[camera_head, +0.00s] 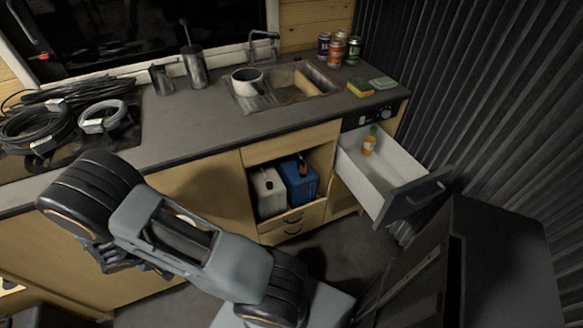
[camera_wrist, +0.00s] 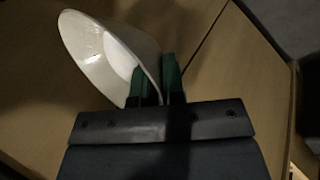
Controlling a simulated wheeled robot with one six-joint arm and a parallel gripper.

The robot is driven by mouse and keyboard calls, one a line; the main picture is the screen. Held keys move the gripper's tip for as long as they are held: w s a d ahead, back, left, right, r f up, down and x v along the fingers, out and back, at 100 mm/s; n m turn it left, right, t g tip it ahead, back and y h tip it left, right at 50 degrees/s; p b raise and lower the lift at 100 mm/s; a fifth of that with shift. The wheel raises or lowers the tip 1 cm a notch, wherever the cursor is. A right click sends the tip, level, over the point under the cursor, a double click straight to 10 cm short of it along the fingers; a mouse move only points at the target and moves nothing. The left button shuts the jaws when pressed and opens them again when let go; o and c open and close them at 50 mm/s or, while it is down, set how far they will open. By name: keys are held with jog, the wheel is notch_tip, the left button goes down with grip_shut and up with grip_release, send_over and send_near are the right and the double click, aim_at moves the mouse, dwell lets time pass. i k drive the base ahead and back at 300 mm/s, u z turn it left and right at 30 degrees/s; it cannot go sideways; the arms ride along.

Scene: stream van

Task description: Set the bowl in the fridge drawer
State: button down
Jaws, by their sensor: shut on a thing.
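A white bowl (camera_wrist: 88,50) is tilted in the wrist view. My gripper (camera_wrist: 157,78) has its green-tipped fingers shut on the bowl's rim, one finger on each side of the wall. In the head view the fingers are hidden by my arm at the lower left, in front of the cabinets. A pale sliver shows behind my arm there; I cannot tell if it is the bowl. The fridge drawer (camera_head: 381,205) is pulled open at the right end of the counter, far from my gripper. An orange bottle (camera_head: 369,145) stands at its back; its front part is empty.
The counter (camera_head: 190,125) holds cables, metal cups, a white pot (camera_head: 247,81) by the sink (camera_head: 300,82), several cans and sponges. An open cabinet holds white and blue canisters (camera_head: 298,180). A dark box-like unit (camera_head: 480,260) stands close to the drawer's front.

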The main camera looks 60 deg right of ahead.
aim_at(385, 187)
jog(key=z, duration=0.55)
jog(key=k, duration=0.7)
jog(key=z, duration=0.95)
jog(key=k, duration=0.65)
jog(key=u, duration=0.1)
jog(key=i, duration=0.85)
jog(key=z, duration=0.25)
